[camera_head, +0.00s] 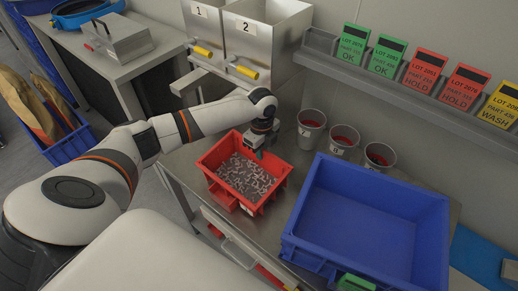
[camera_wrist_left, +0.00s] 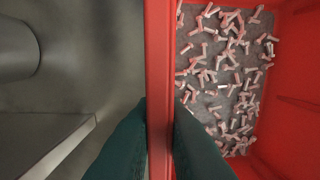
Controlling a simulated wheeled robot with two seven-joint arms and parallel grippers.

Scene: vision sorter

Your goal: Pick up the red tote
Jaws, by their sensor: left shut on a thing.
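The red tote (camera_head: 222,188) stands on the metal table, left of the blue bin, with many small pale metal parts (camera_head: 246,178) inside. My left gripper (camera_head: 256,149) comes down at the tote's far rim. In the left wrist view, its two dark fingers (camera_wrist_left: 160,140) lie on either side of the tote's red wall (camera_wrist_left: 159,60), shut on it. The parts fill the tote's floor on the right of that view. The head view does not show clearly whether the tote is lifted off the table. My right gripper is not in view.
A large blue bin (camera_head: 297,226) stands right of the tote. Several grey cups with red insides (camera_head: 310,130) stand behind it. Metal hoppers 1 and 2 (camera_head: 262,42) are at the back. A shelf (camera_head: 420,100) holds lot cards. Bare table (camera_head: 188,168) shows left of the tote.

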